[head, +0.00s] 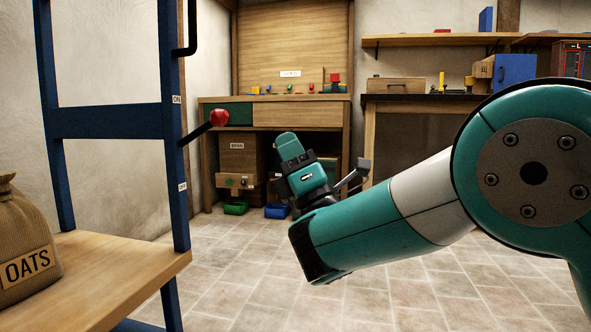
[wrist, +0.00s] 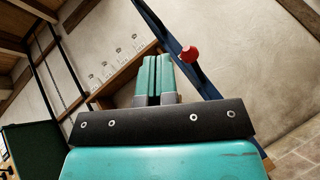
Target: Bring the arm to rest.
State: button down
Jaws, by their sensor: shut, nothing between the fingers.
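My gripper (head: 290,146) is at the end of my teal and white arm, near the middle of the head view. It is raised above the floor and tilts up and slightly left. In the wrist view its two teal fingers (wrist: 155,78) lie side by side, shut and empty. In the head view it is right of the red-knobbed lever (head: 219,117) and appears apart from it. The knob also shows in the wrist view (wrist: 189,53), right of the fingertips.
A blue frame (head: 110,121) with ON and a second label stands left, beside a wooden bench (head: 120,262) bearing an OATS sack (head: 24,245). A wooden cabinet (head: 300,115) and a dark-topped table (head: 410,98) stand behind. Tiled floor (head: 240,290) is clear in front.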

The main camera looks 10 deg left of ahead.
jog(key=w+d+r+m+g+h+p, duration=0.1)
jog(key=w+d+r+m+h+p, duration=0.15)
jog(key=d+m+h+p, duration=0.65)
jog(key=w+d+r+m+g+h+p, duration=0.1)
jog(key=d+r+m+h+p, duration=0.4)
jog(key=m, duration=0.7)
jog(key=s+d+m+g+h+p, duration=0.1)
jog(key=s+d+m+g+p, duration=0.15)
jog(key=s+g+p, duration=0.6)
jog(key=s+d+m+g+p, duration=0.1)
jog(key=s+d+m+g, duration=0.15)
jog(key=s, duration=1.15)
jog(key=s+d+m+g+h+p, duration=0.15)
jog(key=s+d+g+p, duration=0.35)
jog(key=s, duration=0.6)
notch_tip(320, 180, up, 37)
jog(key=a+g+p, duration=0.1)
jog(key=a+p, duration=0.1)
jog(key=p, duration=3.4)
jog(key=shift+w+m, duration=0.15)
jog(key=shift+m, duration=0.3)
jog(key=shift+a, duration=0.1)
